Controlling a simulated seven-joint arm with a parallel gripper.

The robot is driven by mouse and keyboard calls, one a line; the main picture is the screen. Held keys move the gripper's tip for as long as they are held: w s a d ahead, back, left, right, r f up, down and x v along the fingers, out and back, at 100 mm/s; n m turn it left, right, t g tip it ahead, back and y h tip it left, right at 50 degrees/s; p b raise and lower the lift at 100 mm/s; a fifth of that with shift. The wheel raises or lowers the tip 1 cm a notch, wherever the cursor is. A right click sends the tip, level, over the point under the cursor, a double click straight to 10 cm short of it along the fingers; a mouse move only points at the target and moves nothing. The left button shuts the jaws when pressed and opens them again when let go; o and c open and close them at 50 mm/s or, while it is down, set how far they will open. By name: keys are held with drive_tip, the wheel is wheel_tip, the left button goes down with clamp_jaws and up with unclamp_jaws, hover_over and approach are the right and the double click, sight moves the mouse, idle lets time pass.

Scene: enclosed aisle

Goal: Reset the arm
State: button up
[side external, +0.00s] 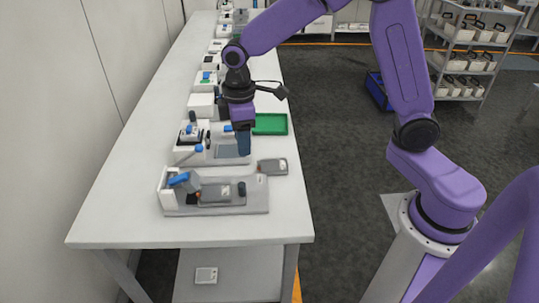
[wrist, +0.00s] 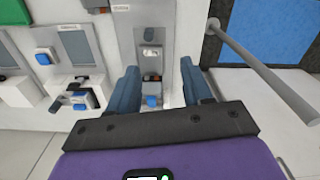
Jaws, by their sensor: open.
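My gripper (side external: 243,148) points down over the long white table, close to the second fixture from the front. In the wrist view my gripper (wrist: 160,90) shows its two blue-grey fingers spread apart with nothing held between them. A grey fixture (wrist: 149,36) with a small blue part (wrist: 152,101) lies below, seen through the gap between the fingers. In the side view the fingers partly hide the fixture behind them, and I cannot tell their exact height above it.
The white table (side external: 130,185) holds several fixtures in a row. A front fixture (side external: 259,192), a grey device (side external: 272,166) and a green tray (side external: 270,124) are near my gripper. A wall (side external: 60,120) runs along the left. A shelf rack (side external: 470,60) and a blue crate (side external: 378,92) stand across the aisle.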

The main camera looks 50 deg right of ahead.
drive_tip(key=s+d+r, duration=0.1)
drive_tip(key=s+d, duration=0.2)
drive_tip(key=s, duration=1)
drive_tip(key=s+d+r+n, duration=0.1)
drive_tip(key=s+d, duration=0.3)
drive_tip(key=s, duration=0.9)
drive_tip(key=shift+s+d+r+n, duration=0.25)
drive_tip(key=shift+s+r+n, duration=0.1)
drive_tip(key=shift+r, duration=0.2)
drive_tip(key=shift+c, duration=0.4)
